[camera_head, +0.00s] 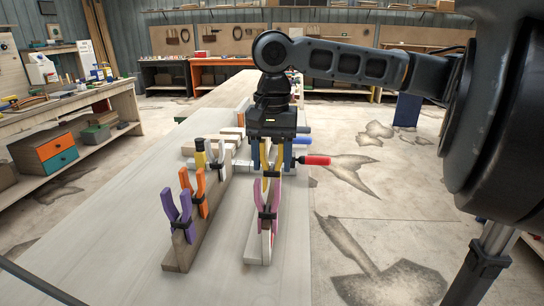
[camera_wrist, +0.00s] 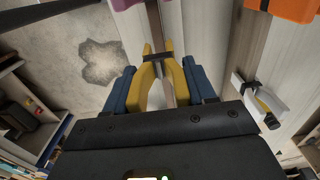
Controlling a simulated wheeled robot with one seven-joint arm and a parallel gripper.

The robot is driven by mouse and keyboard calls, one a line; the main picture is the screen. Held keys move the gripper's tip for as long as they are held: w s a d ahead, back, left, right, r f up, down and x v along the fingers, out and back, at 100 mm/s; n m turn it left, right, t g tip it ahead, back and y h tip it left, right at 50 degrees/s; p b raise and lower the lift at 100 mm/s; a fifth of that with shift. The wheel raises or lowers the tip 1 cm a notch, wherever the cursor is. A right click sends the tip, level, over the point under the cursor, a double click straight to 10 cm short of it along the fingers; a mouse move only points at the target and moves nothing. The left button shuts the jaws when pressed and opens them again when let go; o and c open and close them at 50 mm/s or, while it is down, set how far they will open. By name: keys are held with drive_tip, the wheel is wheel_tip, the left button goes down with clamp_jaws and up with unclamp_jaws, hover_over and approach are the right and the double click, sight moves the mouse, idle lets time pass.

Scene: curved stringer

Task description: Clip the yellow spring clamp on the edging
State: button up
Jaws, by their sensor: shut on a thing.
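The yellow spring clamp (camera_head: 268,160) is between the blue fingers of my gripper (camera_head: 272,154), which is shut on it. In the wrist view the same clamp (camera_wrist: 177,76) is pinched by the blue fingers (camera_wrist: 160,88), its two arms parted around a black band. The pale edging (camera_head: 253,238) runs along the right side of the bench with a pink clamp (camera_head: 266,208) on its near end. In the wrist view the edging (camera_wrist: 172,20) lines up with the yellow clamp. Whether the clamp's jaws touch the edging is hidden.
A wooden board (camera_head: 186,250) parallel on the left carries purple (camera_head: 178,212) and orange (camera_head: 194,188) clamps, with a white clamp (camera_head: 223,160) farther back. A red-handled tool (camera_head: 314,160) sticks out to the right. The bench (camera_head: 110,235) is bare on the left.

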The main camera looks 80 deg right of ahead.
sight(272, 167)
drive_tip(key=shift+f, duration=0.15)
idle(0.3)
drive_tip(key=shift+f+b, duration=0.55)
drive_tip(key=shift+f, duration=0.45)
drive_tip(key=shift+f, duration=0.1)
drive_tip(key=shift+f, duration=0.5)
drive_tip(key=shift+f, duration=0.2)
drive_tip(key=shift+f+b, duration=0.3)
drive_tip(key=shift+b, duration=0.05)
drive_tip(key=o, duration=1.3)
